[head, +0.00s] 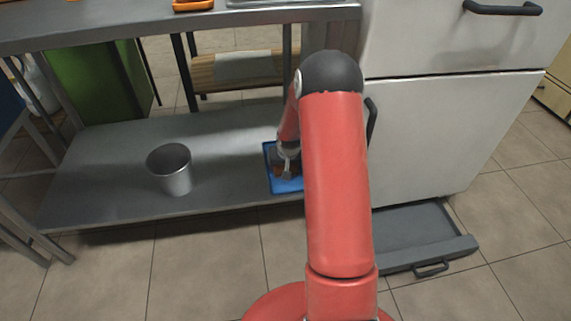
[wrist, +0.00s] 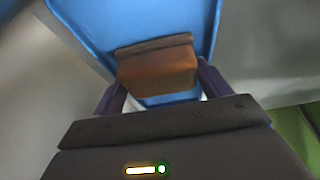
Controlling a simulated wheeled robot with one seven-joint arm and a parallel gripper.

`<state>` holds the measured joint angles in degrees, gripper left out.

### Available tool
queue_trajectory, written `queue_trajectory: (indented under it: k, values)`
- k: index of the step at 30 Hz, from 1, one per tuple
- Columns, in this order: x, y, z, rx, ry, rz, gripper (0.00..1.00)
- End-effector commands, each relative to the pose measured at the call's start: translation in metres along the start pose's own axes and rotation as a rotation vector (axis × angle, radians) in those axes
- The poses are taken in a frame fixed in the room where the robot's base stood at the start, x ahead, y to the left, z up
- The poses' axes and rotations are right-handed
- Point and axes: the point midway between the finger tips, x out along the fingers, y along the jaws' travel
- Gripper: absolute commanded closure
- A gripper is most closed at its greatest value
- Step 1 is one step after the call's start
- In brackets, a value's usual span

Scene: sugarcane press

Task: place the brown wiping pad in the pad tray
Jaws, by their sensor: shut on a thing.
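The brown wiping pad (wrist: 158,68) is between the two fingers of my gripper (wrist: 160,85) in the wrist view. My gripper is shut on it. The blue pad tray (wrist: 85,22) lies directly behind and under the pad in that view. In the head view the blue tray (head: 289,186) sits on the lower metal shelf, and my gripper (head: 287,170) is over it with the pad (head: 281,168) partly hidden by the gripper and arm. I cannot tell whether the pad touches the tray floor.
A metal cup (head: 171,170) stands on the lower shelf (head: 110,170), left of the tray. A white cabinet (head: 440,130) stands to the right, with a grey pull-out drawer (head: 412,228) low on the floor. The worktop (head: 120,28) overhangs the shelf.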

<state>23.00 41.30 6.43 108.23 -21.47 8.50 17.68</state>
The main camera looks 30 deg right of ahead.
Motion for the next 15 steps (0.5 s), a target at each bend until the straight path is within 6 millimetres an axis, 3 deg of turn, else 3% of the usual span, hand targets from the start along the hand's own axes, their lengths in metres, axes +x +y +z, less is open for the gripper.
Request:
queue_trajectory:
  k: [6,7,8,15]
  values:
    - [0.004,0.0,0.0017,0.001,0.0,0.0,0.45]
    - [0.003,0.0001,0.0013,0.001,0.0,0.0,0.21]
    - [0.0025,0.0001,0.0011,0.001,0.0,0.0,0.17]
    - [0.0023,0.0001,0.0011,0.001,-0.001,0.0,0.15]
